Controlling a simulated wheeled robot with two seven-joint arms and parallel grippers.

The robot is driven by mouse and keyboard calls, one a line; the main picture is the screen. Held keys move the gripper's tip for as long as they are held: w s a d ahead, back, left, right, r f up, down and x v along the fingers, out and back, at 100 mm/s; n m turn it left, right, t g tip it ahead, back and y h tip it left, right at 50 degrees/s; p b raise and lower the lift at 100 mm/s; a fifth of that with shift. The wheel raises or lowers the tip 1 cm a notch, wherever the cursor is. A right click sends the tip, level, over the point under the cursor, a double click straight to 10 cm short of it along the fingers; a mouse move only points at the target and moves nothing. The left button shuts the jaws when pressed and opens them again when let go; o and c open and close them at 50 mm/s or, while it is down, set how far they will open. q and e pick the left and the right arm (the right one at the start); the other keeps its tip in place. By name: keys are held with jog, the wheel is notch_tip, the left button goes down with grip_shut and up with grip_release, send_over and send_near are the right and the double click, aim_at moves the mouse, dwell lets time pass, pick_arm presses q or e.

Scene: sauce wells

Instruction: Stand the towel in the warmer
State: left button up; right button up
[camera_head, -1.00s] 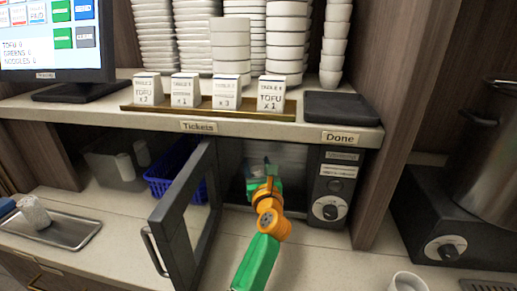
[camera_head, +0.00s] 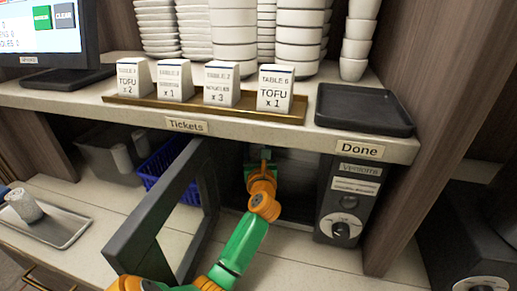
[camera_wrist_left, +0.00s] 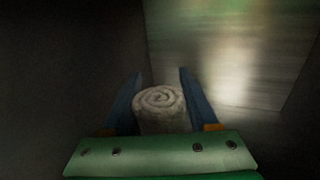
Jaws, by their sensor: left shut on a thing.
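The warmer (camera_head: 345,200) stands under the counter shelf with its dark-framed door (camera_head: 150,218) swung open to the left. My left gripper (camera_head: 262,157) reaches inside its dark cavity. In the left wrist view, the blue fingers of my left gripper (camera_wrist_left: 160,76) are shut on the rolled pale towel (camera_wrist_left: 160,105), one on each side. The towel's spiral end faces the camera. The towel is hidden in the head view, and I cannot tell whether its base touches the warmer floor. My right gripper is not in view.
Another pale roll (camera_head: 25,205) stands on a metal tray (camera_head: 62,228) at the left. A blue basket (camera_head: 155,168) sits behind the open door. The shelf (camera_head: 210,133) with ticket blocks and a black Done tray (camera_head: 362,112) is just above my arm.

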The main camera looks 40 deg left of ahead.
pick_arm(q)
jog(key=o, duration=1)
jog(key=shift+a+f, duration=0.15)
jog(key=shift+f, duration=0.05)
jog(key=o, duration=0.4)
jog(key=shift+w+a+f, duration=0.15)
jog(key=shift+w, duration=0.05)
jog(key=shift+r, duration=0.35)
jog(key=shift+s+d+r+p, duration=0.1)
jog(key=shift+s+d+p, duration=0.15)
jog(key=shift+d+p, duration=0.15)
jog(key=p+v, duration=0.1)
jog(key=v, duration=0.9)
jog(key=shift+s+d, duration=0.1)
jog(key=shift+s, duration=0.1)
jog(key=shift+s+d, duration=0.3)
